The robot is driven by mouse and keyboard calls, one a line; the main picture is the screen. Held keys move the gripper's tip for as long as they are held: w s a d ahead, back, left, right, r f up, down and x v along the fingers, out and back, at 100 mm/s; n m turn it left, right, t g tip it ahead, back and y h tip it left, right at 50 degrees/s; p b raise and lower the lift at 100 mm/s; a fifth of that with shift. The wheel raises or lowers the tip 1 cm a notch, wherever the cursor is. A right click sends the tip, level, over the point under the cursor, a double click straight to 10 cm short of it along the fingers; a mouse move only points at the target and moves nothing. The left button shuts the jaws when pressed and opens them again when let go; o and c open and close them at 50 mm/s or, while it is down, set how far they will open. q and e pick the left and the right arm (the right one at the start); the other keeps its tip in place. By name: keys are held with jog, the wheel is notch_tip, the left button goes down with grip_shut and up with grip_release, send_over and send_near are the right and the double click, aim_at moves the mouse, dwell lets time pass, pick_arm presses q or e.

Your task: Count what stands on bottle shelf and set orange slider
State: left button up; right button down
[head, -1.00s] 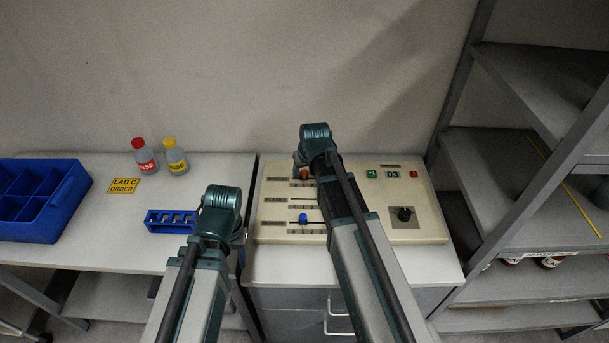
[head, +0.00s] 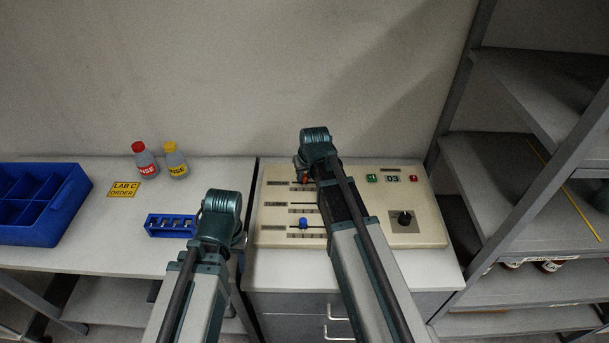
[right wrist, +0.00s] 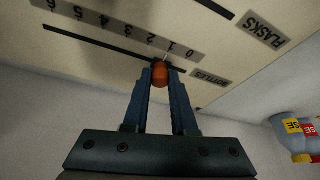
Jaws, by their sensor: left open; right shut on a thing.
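The orange slider knob (right wrist: 160,74) sits on the top slot of the beige control panel (head: 430,226), beside a scale marked BOTTLES. My right gripper (right wrist: 160,78) is shut on the knob, whose base lies near the 1 mark. In the head view the orange knob (head: 306,179) is partly hidden by my right arm. My left gripper (head: 220,215) hangs over the left table's right edge; its fingertips are hidden behind the wrist. Brown bottles with red and white labels (head: 552,266) show on a low shelf at right, largely covered by the shelf above, so their number is unclear.
A blue slider knob (head: 303,223) and a black dial (head: 404,217) are on the panel. A blue rack (head: 170,227), two squeeze bottles (head: 146,160), a yellow sign (head: 124,189) and a blue bin (head: 62,222) stand on the left table. A grey shelf unit (head: 480,165) rises at right.

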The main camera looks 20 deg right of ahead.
dwell(0.8)
jog(key=d, duration=0.2)
jog(key=s+d, duration=0.1)
jog(key=d, duration=0.2)
jog(key=shift+s, duration=0.2)
jog(key=shift+a, duration=0.1)
jog(key=c, duration=0.7)
grip_release()
jog(key=shift+r, duration=0.1)
pick_arm(q)
notch_tip(320, 180, up, 13)
jog(key=p, duration=1.2)
jog(key=shift+p, duration=0.4)
pick_arm(e)
jog(key=v, duration=1.3)
jog(key=shift+r, duration=0.3)
